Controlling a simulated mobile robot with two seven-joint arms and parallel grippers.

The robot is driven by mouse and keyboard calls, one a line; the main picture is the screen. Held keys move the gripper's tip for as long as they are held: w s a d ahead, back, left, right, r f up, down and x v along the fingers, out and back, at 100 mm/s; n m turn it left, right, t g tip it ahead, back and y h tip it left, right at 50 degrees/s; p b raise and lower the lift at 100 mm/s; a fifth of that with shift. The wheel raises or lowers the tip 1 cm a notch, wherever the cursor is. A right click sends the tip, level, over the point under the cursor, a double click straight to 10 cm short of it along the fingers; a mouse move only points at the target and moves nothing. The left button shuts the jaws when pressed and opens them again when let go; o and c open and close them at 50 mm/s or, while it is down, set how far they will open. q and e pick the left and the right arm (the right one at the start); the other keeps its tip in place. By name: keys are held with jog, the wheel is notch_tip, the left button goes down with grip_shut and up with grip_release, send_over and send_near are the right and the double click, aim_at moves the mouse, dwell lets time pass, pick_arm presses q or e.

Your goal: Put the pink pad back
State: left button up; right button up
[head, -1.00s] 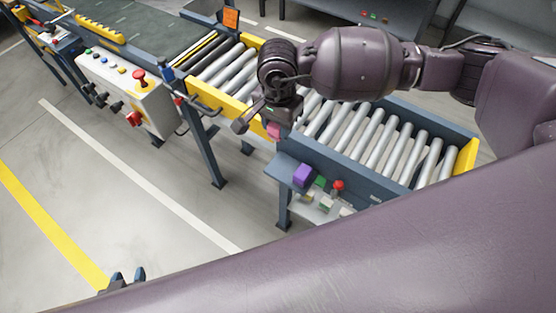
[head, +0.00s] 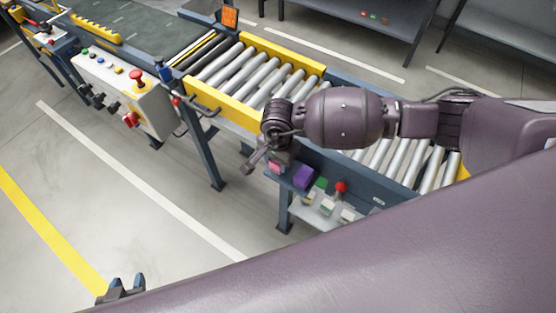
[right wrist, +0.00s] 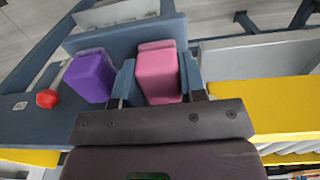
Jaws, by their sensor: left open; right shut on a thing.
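The pink pad (head: 274,168) is held in my right gripper (head: 275,165), at the left end of the small side shelf (head: 285,190) under the roller conveyor. In the right wrist view the pink pad (right wrist: 158,72) stands between the two fingers (right wrist: 158,80), which are shut on it. The purple pad (head: 303,176) sits just right of it in the head view; it also shows left of it in the right wrist view (right wrist: 90,75), with a small gap. I cannot tell whether the pink pad touches the shelf. My left gripper (head: 121,287) is open and empty at the lower left.
A red knob (head: 341,187) and green and pale blocks (head: 327,207) are on or by the shelf. The roller conveyor (head: 270,80) with yellow rails runs behind. A control box (head: 125,88) with a red button stands left.

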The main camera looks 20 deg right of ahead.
jog(key=shift+f, duration=0.4)
jog(key=o, duration=0.8)
jog(key=shift+f, duration=0.1)
